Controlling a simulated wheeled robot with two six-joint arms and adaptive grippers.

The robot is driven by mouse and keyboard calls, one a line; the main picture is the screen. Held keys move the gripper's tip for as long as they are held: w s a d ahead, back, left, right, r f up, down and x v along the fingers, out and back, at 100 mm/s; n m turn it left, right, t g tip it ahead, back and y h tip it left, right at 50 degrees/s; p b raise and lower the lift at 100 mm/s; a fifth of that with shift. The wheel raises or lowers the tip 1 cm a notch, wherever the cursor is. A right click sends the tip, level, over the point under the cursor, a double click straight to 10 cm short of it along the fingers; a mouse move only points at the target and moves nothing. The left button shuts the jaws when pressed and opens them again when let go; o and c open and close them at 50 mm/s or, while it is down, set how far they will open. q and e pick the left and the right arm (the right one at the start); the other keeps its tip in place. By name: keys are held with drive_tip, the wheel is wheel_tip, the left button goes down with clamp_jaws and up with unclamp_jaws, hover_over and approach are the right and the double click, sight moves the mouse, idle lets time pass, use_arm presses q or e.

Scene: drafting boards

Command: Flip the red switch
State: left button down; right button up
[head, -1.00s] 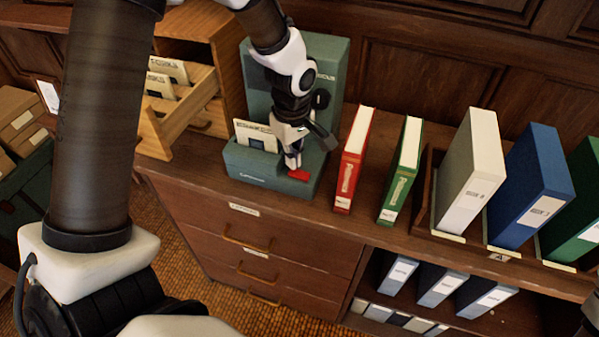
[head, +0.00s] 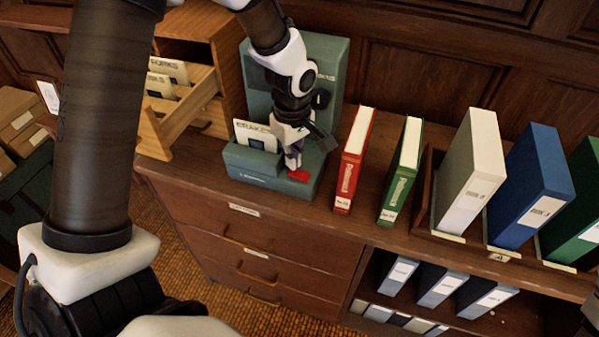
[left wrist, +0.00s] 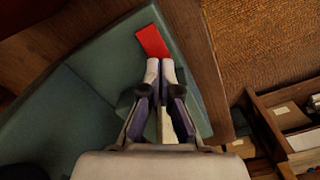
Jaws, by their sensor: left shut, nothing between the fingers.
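The red switch (head: 299,176) is a small flat red piece on the front ledge of a grey-green device (head: 258,167) that stands on the wooden cabinet. My left gripper (head: 292,163) is shut and empty, pointing down with its fingertips right at the switch's edge. In the left wrist view the red switch (left wrist: 152,41) lies just beyond the closed fingertips (left wrist: 160,66). I cannot tell whether they touch it. My right gripper is not in view.
A card labelled "BRAKES" (head: 254,134) sits in the device's slot, left of the gripper. A red book (head: 353,160) and a green book (head: 401,170) stand to the right. An open wooden card drawer (head: 180,110) is at the left.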

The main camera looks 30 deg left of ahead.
sight(293, 172)
use_arm(q)
drive_tip(key=shift+f+b, duration=0.75)
drive_tip(key=shift+f, duration=0.45)
idle(0.3)
wheel_tip(293, 172, up, 7)
drive_tip(key=p, duration=0.6)
drive_tip(key=shift+r, duration=0.1)
idle(0.3)
